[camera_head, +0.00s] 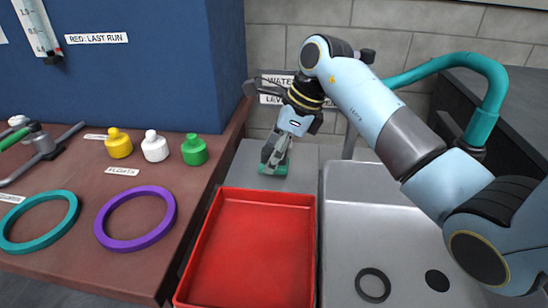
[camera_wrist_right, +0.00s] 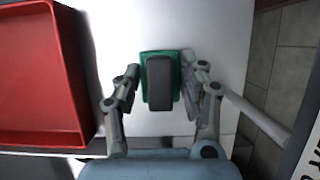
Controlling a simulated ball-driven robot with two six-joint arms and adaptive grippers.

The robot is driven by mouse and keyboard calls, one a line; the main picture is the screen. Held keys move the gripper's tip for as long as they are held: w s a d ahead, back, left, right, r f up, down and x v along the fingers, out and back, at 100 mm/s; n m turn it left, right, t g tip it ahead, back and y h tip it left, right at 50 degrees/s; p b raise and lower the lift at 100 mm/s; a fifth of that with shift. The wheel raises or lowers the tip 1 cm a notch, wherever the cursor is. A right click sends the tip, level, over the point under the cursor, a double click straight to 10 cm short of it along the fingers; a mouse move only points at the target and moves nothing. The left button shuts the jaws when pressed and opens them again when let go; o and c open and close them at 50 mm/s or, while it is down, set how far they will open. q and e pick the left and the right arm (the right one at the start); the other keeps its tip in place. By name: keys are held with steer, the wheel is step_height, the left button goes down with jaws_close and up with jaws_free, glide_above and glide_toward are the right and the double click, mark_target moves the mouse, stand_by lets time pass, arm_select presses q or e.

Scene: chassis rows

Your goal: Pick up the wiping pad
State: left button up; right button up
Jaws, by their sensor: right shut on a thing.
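The wiping pad (camera_head: 273,169) is a green pad on the grey counter strip behind the red tray. In the right wrist view the pad (camera_wrist_right: 147,58) shows a dark grey grip block (camera_wrist_right: 159,83) on top. My right gripper (camera_head: 272,160) points down over it, and in the right wrist view its fingers (camera_wrist_right: 160,75) are on either side of the block, shut on it. I cannot tell whether the pad still touches the surface. My left gripper is not in view.
The red tray (camera_head: 246,193) lies just in front of the pad. A sink (camera_head: 395,215) with a teal tap (camera_head: 484,120) is to the right. The brown bench (camera_head: 75,255) at left holds floats (camera_head: 155,150) and rings (camera_head: 108,240). A wall (camera_head: 300,40) stands behind.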

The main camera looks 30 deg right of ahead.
mark_target(271, 150)
steer(key=r, duration=0.4)
steer(key=shift+s+d, duration=0.1)
steer(key=shift+d, duration=0.1)
steer(key=s+d+r, duration=0.6)
steer(key=s, duration=0.3)
steer(key=shift+s+d+r+p, duration=0.15)
steer(key=shift+r+p, duration=0.1)
steer(key=shift+p, duration=0.1)
steer(key=o, duration=0.5)
steer(key=c, duration=0.4)
steer(key=shift+o, duration=0.2)
